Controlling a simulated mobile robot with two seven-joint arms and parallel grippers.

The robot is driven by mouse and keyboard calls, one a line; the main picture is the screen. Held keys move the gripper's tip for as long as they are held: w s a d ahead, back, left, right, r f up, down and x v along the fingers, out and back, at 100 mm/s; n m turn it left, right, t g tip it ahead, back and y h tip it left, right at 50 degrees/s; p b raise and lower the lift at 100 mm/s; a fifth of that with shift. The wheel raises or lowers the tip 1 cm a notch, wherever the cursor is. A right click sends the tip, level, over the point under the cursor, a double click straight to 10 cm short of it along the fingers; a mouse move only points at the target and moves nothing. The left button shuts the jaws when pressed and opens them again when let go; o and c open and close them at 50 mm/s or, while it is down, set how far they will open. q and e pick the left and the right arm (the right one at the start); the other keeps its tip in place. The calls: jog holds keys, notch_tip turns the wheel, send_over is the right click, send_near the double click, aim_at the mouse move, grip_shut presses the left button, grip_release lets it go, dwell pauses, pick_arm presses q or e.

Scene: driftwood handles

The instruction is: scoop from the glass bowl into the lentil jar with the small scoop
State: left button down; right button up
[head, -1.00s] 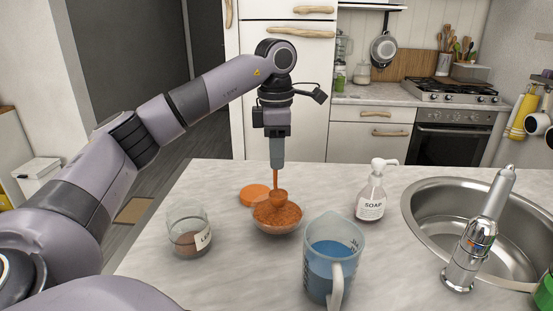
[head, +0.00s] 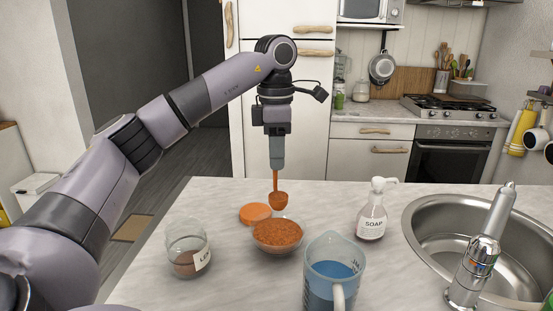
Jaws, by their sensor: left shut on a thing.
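My left gripper (head: 276,165) points straight down and is shut on the handle of the small orange-brown scoop (head: 278,200). The scoop hangs just above the back rim of the glass bowl (head: 279,249); whether it carries anything is hard to tell. The bowl is heaped with orange-brown grains (head: 277,232). The lentil jar (head: 187,250), clear glass with a white label partly reading "LEN", stands to the left of the bowl. It has a low layer of brownish contents and no lid on it. My right gripper is not in view.
An orange lid (head: 256,213) lies behind the bowl on the left. A measuring jug (head: 333,270) with blue liquid stands at front right. A soap bottle (head: 372,216) stands right of the bowl, beside the sink (head: 430,240). Counter between jar and bowl is clear.

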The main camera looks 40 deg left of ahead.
pick_arm(q)
jog(key=shift+r, duration=2.3)
